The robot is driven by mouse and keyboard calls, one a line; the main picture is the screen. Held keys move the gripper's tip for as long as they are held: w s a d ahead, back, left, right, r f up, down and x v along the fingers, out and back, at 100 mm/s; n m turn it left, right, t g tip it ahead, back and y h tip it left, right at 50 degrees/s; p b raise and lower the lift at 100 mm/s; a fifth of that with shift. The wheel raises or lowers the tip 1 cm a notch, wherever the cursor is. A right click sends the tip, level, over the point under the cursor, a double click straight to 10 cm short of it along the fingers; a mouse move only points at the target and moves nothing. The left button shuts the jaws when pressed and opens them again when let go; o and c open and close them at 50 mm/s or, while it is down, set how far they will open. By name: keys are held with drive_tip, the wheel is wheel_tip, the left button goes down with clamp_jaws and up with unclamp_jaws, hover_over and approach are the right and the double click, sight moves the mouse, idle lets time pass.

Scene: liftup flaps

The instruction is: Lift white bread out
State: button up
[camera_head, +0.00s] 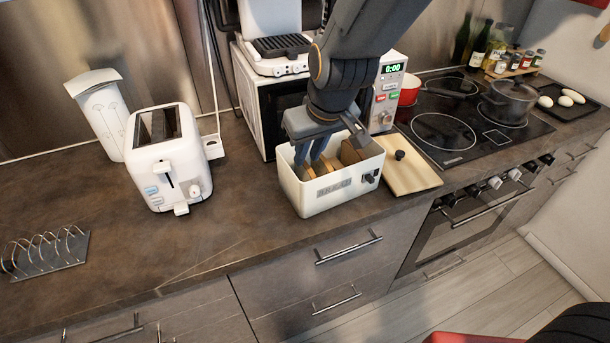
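The white bread box (312,200) stands open on the counter near its front edge, with dark lettering on its front. Several bread slices stand upright inside it; light tan slices (326,164) are at the left and middle, and a browner slice (351,153) is at the right. I cannot tell which slice is the white bread. My gripper (313,160) points down into the box, its blue-grey fingers at the left-hand slices. The fingertips are partly hidden by the slices and box wall, so whether they grip a slice is unclear.
A wooden lid (408,176) with a dark knob lies right of the box. A white toaster (168,165) stands to the left, and a wire toast rack (46,252) is at far left. A microwave (262,110) is behind. The counter between toaster and box is clear.

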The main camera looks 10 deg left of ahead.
sight(302, 171)
drive_tip(key=shift+x, duration=4.35)
drive_tip(key=shift+s, duration=0.1)
clamp_jaws()
